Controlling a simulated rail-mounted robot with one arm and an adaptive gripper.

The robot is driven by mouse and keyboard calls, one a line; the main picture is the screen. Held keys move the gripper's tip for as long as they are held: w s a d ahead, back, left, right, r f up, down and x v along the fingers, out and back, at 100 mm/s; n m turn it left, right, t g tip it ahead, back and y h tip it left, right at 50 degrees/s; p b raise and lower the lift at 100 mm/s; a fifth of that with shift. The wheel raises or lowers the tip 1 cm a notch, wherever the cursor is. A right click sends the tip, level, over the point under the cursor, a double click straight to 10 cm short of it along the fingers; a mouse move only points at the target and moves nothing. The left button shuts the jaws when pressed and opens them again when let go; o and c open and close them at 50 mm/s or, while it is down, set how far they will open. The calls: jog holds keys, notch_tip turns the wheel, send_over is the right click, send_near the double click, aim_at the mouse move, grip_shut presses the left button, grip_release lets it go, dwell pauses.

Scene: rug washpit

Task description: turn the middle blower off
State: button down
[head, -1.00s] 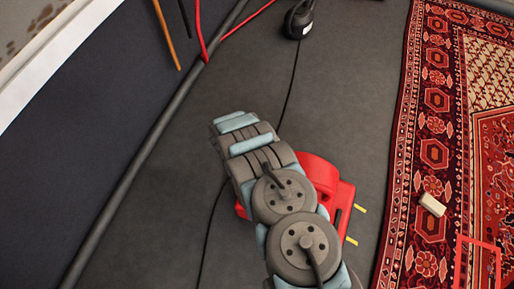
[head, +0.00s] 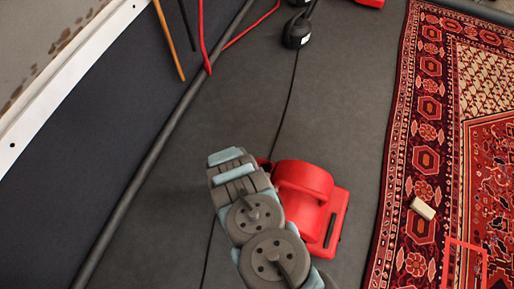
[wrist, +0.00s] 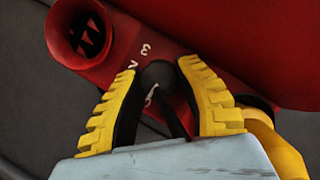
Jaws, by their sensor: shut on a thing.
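A red blower (head: 303,190) stands on the dark floor, partly hidden behind my arm in the head view. In the wrist view its red housing (wrist: 240,40) fills the top. A dark round knob (wrist: 158,75) sits on its panel, with white marks beside it, one of them like a 3. The knob's pointing direction is hard to read. My gripper (wrist: 158,82) has its yellow fingers on either side of the knob and is shut on it. In the head view the gripper is hidden behind my arm.
A patterned red rug (head: 427,120) lies on the right, with a pale block (head: 422,208) on it. A black device (head: 297,32) stands at the top, with a dark cord (head: 290,100) running across the floor. A pipe (head: 150,165) runs along the left wall. Another red object (head: 370,3) shows at the top edge.

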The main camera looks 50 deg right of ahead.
dwell(0.4)
jog(key=c, duration=0.6)
grip_release()
jog(key=shift+d, duration=0.15)
jog(key=shift+c, duration=0.2)
jog(key=shift+r, duration=0.15)
